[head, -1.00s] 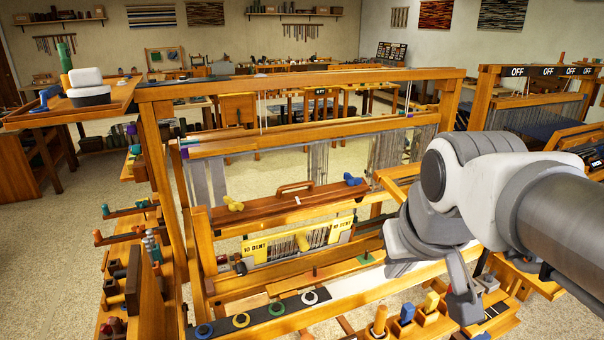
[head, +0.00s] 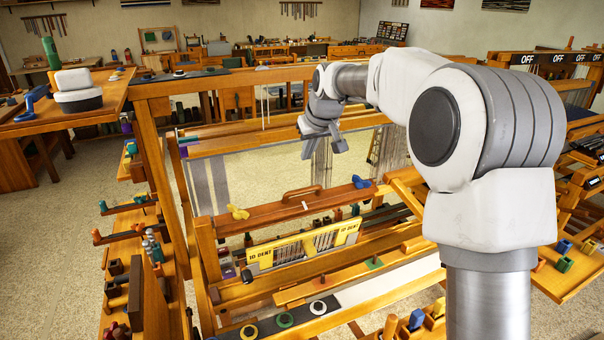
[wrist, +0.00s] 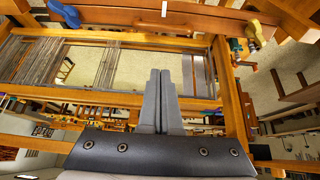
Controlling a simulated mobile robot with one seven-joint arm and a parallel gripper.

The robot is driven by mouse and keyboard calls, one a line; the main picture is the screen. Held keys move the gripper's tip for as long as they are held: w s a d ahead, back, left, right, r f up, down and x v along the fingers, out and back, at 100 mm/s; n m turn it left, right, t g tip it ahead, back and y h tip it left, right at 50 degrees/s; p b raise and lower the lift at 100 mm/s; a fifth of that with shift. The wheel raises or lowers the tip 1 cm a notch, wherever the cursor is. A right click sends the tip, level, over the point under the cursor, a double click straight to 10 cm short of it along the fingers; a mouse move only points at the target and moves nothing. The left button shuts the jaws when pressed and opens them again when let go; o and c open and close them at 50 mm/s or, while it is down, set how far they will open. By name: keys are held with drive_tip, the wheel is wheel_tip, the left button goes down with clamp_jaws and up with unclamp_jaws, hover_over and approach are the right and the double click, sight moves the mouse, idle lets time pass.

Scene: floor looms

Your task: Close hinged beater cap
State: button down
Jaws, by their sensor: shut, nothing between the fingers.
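The beater cap (head: 285,208) is a long reddish-brown bar with a wooden loop handle (head: 301,194). A yellow knob (head: 238,212) is at its left end and a blue knob (head: 361,182) at its right. It stands above and behind the reed (head: 305,245) with yellow "10 DENT" plates, a visible gap between them. My gripper (head: 336,142) is shut and empty, in the air above and beyond the cap. In the wrist view, the shut fingers (wrist: 160,74) point toward the cap (wrist: 195,17) along the top edge, without touching it.
The loom's upper crossbar (head: 240,83) and left post (head: 161,170) frame the space around my arm. Grey warp threads (head: 392,150) hang behind the cap on the right. A side table (head: 110,100) with a white-topped pad stands at the left.

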sight(302, 189)
drive_tip(key=shift+s+d+f+p+x, duration=0.1)
drive_tip(key=shift+s+f+p+x, duration=0.15)
drive_tip(key=shift+x, duration=1.5)
drive_tip(key=shift+s+d+f+p+x, duration=0.2)
drive_tip(key=shift+s+x, duration=0.2)
drive_tip(key=shift+x, duration=1.35)
drive_tip(key=shift+s+d+f+p+x, duration=0.1)
drive_tip(key=shift+s+f+p+x, duration=0.15)
drive_tip(key=shift+x, duration=1.5)
drive_tip(key=shift+s+a+f+b, duration=0.1)
drive_tip(key=shift+f+b, duration=0.05)
drive_tip(key=shift+b, duration=0.35)
drive_tip(key=shift+s+b, duration=0.15)
drive_tip(key=shift+b, duration=0.2)
drive_tip(key=shift+s+d+y, duration=0.1)
drive_tip(key=shift+d+y, duration=0.1)
drive_tip(key=shift+y, duration=0.1)
drive_tip(key=shift+t+b, duration=0.3)
drive_tip(key=shift+b, duration=0.1)
